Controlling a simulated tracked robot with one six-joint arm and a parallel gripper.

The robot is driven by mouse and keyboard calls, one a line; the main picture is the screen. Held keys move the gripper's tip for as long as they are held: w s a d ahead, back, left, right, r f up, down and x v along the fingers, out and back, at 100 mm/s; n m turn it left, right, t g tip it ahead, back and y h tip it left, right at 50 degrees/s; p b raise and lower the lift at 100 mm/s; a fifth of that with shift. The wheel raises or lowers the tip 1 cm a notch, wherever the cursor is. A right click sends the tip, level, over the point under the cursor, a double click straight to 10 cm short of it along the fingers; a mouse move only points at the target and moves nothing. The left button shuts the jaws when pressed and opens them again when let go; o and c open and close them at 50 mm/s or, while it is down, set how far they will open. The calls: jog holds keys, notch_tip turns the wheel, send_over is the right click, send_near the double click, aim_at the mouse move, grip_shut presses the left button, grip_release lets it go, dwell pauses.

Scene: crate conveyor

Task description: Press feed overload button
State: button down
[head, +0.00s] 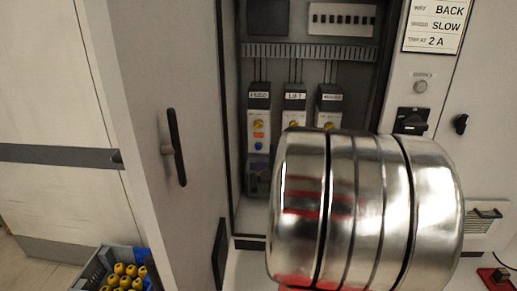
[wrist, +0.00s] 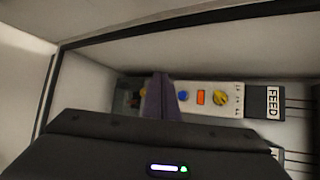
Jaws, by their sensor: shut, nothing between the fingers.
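The feed overload unit (head: 259,118) is the leftmost of three units in the open cabinet. It has a yellow dial, an orange part and a blue button (head: 258,146). In the wrist view its FEED label (wrist: 273,101) lies sideways, with the yellow dial (wrist: 220,98), orange part (wrist: 201,97) and blue button (wrist: 183,95) in a row. My gripper (wrist: 160,97) is shut and empty, its purple fingers just left of the blue button, toward the unit's lower end. Whether they touch anything is unclear. In the head view my metallic arm link covers much of the lower right.
The lift unit (head: 294,115) and a third unit (head: 329,112) stand alongside to the right. The open cabinet door (head: 165,130) is at the left. A black rotary switch (head: 411,121) is on the right panel. A grey crate (head: 100,265) with yellow items stands at lower left.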

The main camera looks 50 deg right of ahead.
jog(key=w+d, duration=0.5)
jog(key=d, duration=0.2)
jog(key=shift+w, duration=0.2)
jog(key=shift+w, duration=0.1)
dwell(2.2)
jog(key=shift+w+d, duration=0.15)
jog(key=shift+d, duration=0.1)
jog(key=shift+w+d, duration=0.25)
jog(key=shift+d, duration=0.1)
dwell(0.9)
jog(key=shift+a, duration=0.1)
dwell(0.4)
jog(key=shift+s+a, duration=0.5)
jog(key=shift+a, duration=0.1)
jog(key=shift+s+a, duration=0.8)
jog(key=shift+a, duration=0.2)
jog(key=shift+s+a, duration=0.8)
jog(key=shift+a, duration=0.15)
